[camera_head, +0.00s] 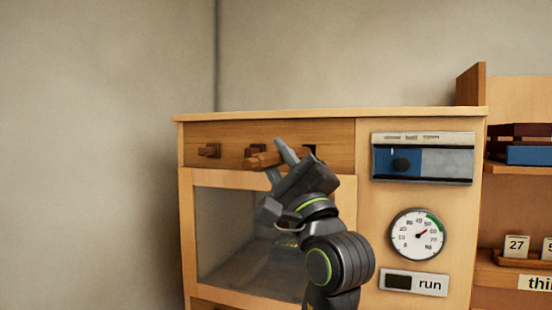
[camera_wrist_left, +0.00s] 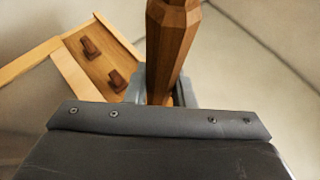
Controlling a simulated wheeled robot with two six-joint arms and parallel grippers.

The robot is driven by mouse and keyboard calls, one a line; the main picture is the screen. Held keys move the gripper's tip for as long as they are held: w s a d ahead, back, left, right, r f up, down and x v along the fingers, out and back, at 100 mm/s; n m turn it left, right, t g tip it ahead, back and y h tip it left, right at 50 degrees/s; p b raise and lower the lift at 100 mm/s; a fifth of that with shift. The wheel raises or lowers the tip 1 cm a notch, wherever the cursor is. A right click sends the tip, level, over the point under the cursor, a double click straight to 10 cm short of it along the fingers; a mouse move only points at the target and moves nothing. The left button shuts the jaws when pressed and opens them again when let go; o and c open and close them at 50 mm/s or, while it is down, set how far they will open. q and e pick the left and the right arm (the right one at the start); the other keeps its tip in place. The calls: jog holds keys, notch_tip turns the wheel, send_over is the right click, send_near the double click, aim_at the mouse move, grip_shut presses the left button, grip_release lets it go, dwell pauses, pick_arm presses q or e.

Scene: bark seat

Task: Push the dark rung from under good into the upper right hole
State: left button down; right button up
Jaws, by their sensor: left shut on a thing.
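My left gripper (camera_head: 284,152) is shut on a brown faceted wooden rung (camera_head: 265,160), held in front of the drawer-like upper panel (camera_head: 228,137). In the left wrist view the rung (camera_wrist_left: 172,45) stands up out of the jaws. The dark hole (camera_head: 311,150) at the right of the panel shows just right of my gripper, partly hidden by it. The rung looks apart from the hole; its depth from the panel is hard to tell. My right gripper is not in view.
Two wooden pegs, one at the left (camera_head: 209,151) and one in the middle (camera_head: 256,150), stick out of the panel. Below is a glass-fronted compartment (camera_head: 225,235). A blue switch box (camera_head: 422,158), a dial (camera_head: 417,235) and a "run" plate (camera_head: 416,282) are on the right.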

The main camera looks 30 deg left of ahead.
pick_arm(q)
jog(key=shift+w+a, duration=0.2)
jog(key=shift+w, duration=0.65)
jog(key=shift+w, duration=0.1)
dwell(0.6)
jog(key=shift+w+a+p, duration=0.1)
jog(key=shift+w+a, duration=0.1)
jog(key=shift+w, duration=0.65)
jog(key=shift+w+a+p, duration=0.15)
jog(key=shift+w+a, duration=0.1)
jog(key=shift+w, duration=0.55)
jog(key=shift+w+a+p, duration=0.1)
jog(key=shift+w+a, duration=0.1)
jog(key=shift+w, duration=0.65)
dwell(0.4)
jog(key=c, duration=1.1)
grip_release()
jog(key=shift+c, duration=0.2)
